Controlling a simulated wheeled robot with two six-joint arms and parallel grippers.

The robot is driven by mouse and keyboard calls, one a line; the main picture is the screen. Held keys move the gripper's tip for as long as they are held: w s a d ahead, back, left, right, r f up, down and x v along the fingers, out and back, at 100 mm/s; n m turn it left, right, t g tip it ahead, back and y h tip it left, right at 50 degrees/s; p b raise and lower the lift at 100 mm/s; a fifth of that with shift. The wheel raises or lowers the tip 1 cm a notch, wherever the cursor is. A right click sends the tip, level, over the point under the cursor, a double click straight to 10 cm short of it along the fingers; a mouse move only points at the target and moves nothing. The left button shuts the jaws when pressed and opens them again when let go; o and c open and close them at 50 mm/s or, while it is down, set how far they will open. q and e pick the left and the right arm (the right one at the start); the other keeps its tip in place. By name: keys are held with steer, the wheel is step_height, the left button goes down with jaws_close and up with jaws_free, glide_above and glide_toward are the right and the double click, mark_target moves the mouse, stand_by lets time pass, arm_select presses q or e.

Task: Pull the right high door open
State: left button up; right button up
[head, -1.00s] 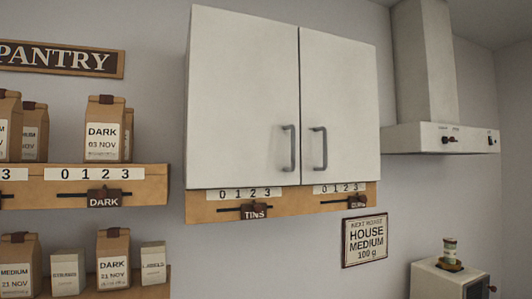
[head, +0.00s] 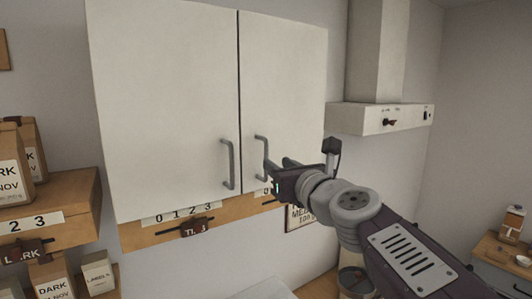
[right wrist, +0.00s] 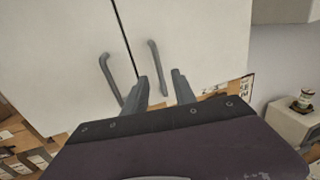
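The right high door (head: 282,90) is a pale panel of the wall cabinet, closed flush beside the left door (head: 170,100). Its grey vertical handle (head: 258,150) is near the middle seam; the handle also shows in the right wrist view (right wrist: 154,58). My right gripper (head: 279,163) is at the lower part of this handle. In the right wrist view its two fingers (right wrist: 160,80) are apart, with the handle's lower end appearing between them. I cannot tell whether they touch it. My left gripper is out of view.
A range hood (head: 380,117) hangs to the right of the cabinet. A wooden shelf (head: 70,195) with coffee bags stands at the left. A slider label strip (head: 180,215) runs under the doors. A machine with a jar (right wrist: 305,100) is at the lower right.

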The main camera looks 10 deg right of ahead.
mark_target(267, 157)
steer(key=w, duration=0.2)
steer(key=w+a, duration=0.1)
steer(key=w, duration=0.2)
steer(key=w+p, duration=0.1)
steer(key=w, duration=0.2)
steer(key=shift+a+f, duration=0.1)
steer(key=shift+a, duration=0.25)
steer(key=shift+s, duration=0.25)
steer(key=shift+c, duration=0.5)
steer(key=c, duration=0.5)
jaws_close()
